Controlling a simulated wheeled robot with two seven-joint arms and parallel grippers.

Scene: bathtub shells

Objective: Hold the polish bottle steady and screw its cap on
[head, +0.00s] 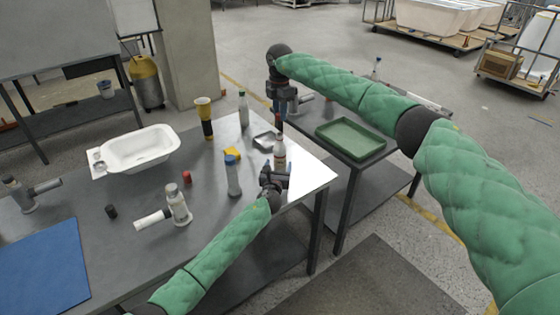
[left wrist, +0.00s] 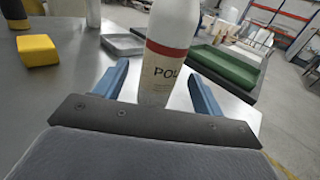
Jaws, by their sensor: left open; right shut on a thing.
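The polish bottle (head: 280,155) stands upright near the right end of the dark table. It is pale with a red band, and its label reads "POL" in the left wrist view (left wrist: 166,72). My left gripper (head: 275,178) is open low at the bottle, and its blue fingers stand either side of it, with gaps showing in the left wrist view (left wrist: 158,90). My right gripper (head: 281,105) points down above the bottle. It is shut on a small dark, reddish piece, seemingly the cap (head: 279,122), just above the bottle's top. The bottle's top is outside the left wrist view.
A white basin (head: 140,148) sits farther left. A green tray (head: 350,139) lies on the side table.

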